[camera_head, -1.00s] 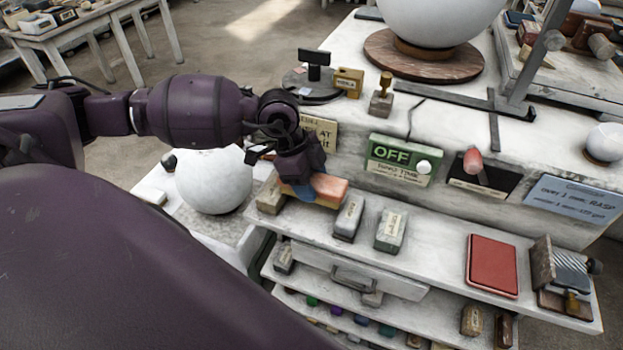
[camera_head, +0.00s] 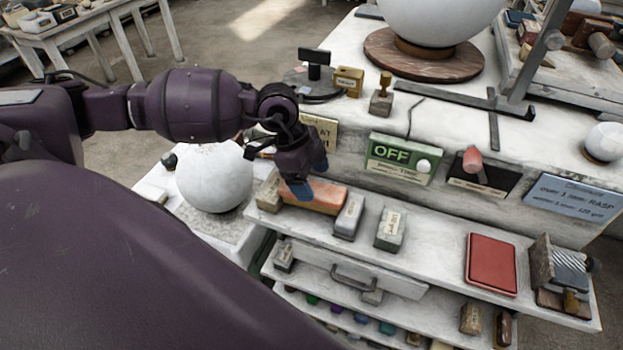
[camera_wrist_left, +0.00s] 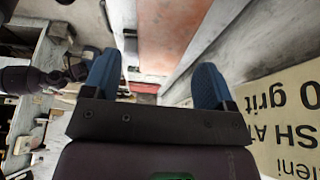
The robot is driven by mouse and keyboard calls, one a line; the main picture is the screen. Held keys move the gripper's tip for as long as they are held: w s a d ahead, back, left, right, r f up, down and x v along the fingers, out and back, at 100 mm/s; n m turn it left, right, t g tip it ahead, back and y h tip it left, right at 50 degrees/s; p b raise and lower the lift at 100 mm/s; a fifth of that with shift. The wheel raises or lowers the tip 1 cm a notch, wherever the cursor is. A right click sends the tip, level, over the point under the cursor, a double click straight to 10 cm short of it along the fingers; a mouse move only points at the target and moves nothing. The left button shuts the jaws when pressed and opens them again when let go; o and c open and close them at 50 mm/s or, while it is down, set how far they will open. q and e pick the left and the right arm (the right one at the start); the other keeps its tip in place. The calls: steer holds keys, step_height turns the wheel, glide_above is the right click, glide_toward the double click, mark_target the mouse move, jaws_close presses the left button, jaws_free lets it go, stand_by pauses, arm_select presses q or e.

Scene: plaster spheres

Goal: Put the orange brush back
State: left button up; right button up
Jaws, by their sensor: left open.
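The orange brush (camera_head: 322,198), a long orange-topped block, lies on the upper white shelf (camera_head: 430,250), between a small grey-tan block (camera_head: 269,194) and a grey labelled block (camera_head: 349,216). My left gripper (camera_head: 311,176) is open and empty, with its blue fingertips spread just above and behind the brush. In the left wrist view the brush (camera_wrist_left: 170,38) shows as an orange strip beyond and between the open blue fingers (camera_wrist_left: 156,78). The gripper hides part of the brush's back edge in the head view.
A white plaster sphere (camera_head: 214,178) stands left of the gripper. A tan sign (camera_head: 321,131) and the green OFF panel (camera_head: 398,158) are on the front behind the shelf. A pale green block (camera_head: 391,230) and a red pad (camera_head: 492,264) lie farther right, with bare shelf between them.

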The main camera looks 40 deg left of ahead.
arm_select(q)
steer(key=v, duration=1.1)
steer(key=shift+a+r, duration=0.2)
steer(key=shift+r, duration=0.05)
arm_select(e)
steer(key=shift+w+r, duration=0.25)
steer(key=shift+w, duration=0.25)
arm_select(q)
steer(key=shift+s, duration=0.1)
arm_select(e)
steer(key=shift+s, duration=0.1)
